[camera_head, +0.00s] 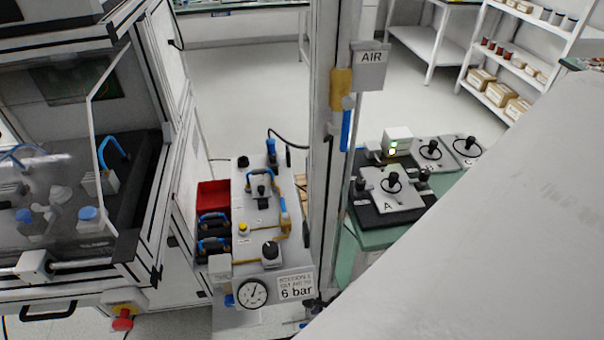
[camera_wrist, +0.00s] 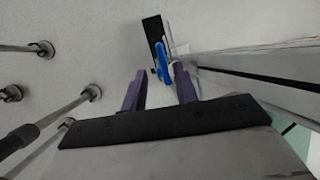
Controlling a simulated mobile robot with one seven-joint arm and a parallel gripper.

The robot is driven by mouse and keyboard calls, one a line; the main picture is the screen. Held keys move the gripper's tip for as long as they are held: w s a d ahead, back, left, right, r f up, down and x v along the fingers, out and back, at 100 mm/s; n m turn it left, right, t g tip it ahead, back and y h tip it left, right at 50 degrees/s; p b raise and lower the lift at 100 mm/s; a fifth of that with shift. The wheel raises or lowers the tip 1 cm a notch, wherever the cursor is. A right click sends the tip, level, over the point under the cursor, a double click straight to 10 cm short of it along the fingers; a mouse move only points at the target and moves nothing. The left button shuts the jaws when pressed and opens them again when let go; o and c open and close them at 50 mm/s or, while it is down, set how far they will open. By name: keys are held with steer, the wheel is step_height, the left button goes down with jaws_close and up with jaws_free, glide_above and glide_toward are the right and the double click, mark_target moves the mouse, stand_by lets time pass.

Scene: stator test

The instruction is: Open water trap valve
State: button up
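No part is labelled as the water trap valve. A grey pneumatic panel (camera_head: 246,225) carries a black knob (camera_head: 271,250), a yellow button (camera_head: 243,228), a pressure gauge (camera_head: 253,293) and a blue-topped fitting (camera_head: 271,148). A blue lever (camera_head: 346,130) hangs below the AIR sign (camera_head: 370,66) on the post. In the wrist view, a blue handle (camera_wrist: 162,62) beside a black plate (camera_wrist: 153,35) shows just beyond the fingertips. I cannot tell which blue part this is. My gripper (camera_wrist: 160,72) has its two purple fingers apart, with no object visibly held.
A windowed machine (camera_head: 70,170) stands on the left, with a red emergency button (camera_head: 122,322) at its front. A red bin (camera_head: 212,195) stands beside the panel. The post (camera_head: 322,150) rises between the panel and a green table (camera_head: 378,238). Grey rods (camera_wrist: 70,105) show at left in the wrist view.

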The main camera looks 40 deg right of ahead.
steer(key=x, duration=1.1)
jaws_close()
